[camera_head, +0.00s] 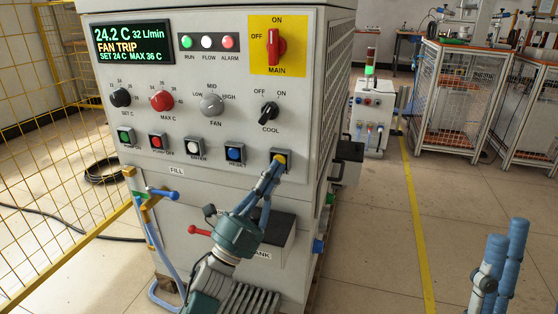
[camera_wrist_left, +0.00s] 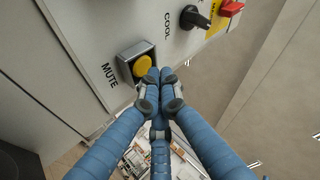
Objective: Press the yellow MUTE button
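The yellow MUTE button (camera_wrist_left: 142,66) sits in a square grey housing on the machine's front panel. In the head view the button (camera_head: 279,158) is at the right end of the lower button row, partly covered by my left gripper (camera_head: 270,176). My left gripper's blue fingers are together and empty. In the left wrist view their tips (camera_wrist_left: 160,76) are at the button's lower right edge, overlapping the housing; I cannot tell whether they touch. My right gripper (camera_head: 498,262) shows only partly at the lower right, away from the panel, its opening unclear.
The blue RESET button (camera_head: 235,153) is just left of MUTE, and the black COOL knob (camera_head: 269,112) is above. The display (camera_head: 133,46) reads FAN TRIP. A yellow mesh fence (camera_head: 60,150) stands left.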

